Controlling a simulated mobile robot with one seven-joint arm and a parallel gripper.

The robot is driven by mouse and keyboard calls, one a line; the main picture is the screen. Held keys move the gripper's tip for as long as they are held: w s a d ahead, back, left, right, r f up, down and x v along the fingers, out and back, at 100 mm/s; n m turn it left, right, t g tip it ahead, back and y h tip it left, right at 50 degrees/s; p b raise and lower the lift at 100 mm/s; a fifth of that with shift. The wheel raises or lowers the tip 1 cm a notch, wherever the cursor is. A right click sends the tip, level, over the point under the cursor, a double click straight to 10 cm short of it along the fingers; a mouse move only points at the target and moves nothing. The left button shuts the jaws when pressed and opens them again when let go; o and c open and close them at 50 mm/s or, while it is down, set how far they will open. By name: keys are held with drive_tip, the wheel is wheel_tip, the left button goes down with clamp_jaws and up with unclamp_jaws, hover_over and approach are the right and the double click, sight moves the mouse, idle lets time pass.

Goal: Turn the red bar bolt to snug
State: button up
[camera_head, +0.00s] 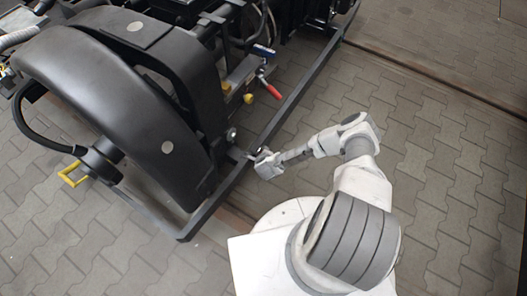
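A red bar (271,88) sticks out at the inner side of the bogie, at the upper middle of the picture. It slants down to the right from a grey metal fitting beside the dark frame rail. Its threaded end cannot be made out. My gripper (257,156) is lower in the picture, close to the rail's outer edge near the frame corner. It looks apart from the red bar. Its fingers are small and partly merge with the rail, so I cannot see if they are open or touching it.
The dark frame rail (307,83) runs diagonally between my arm and the bogie. A black curved cover (110,90) fills the left. A track groove (440,80) crosses the paving (420,150), which is clear on the right.

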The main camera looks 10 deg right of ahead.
drive_tip(key=shift+w+f, duration=0.2)
drive_tip(key=shift+f, duration=0.05)
clamp_jaws()
idle(0.3)
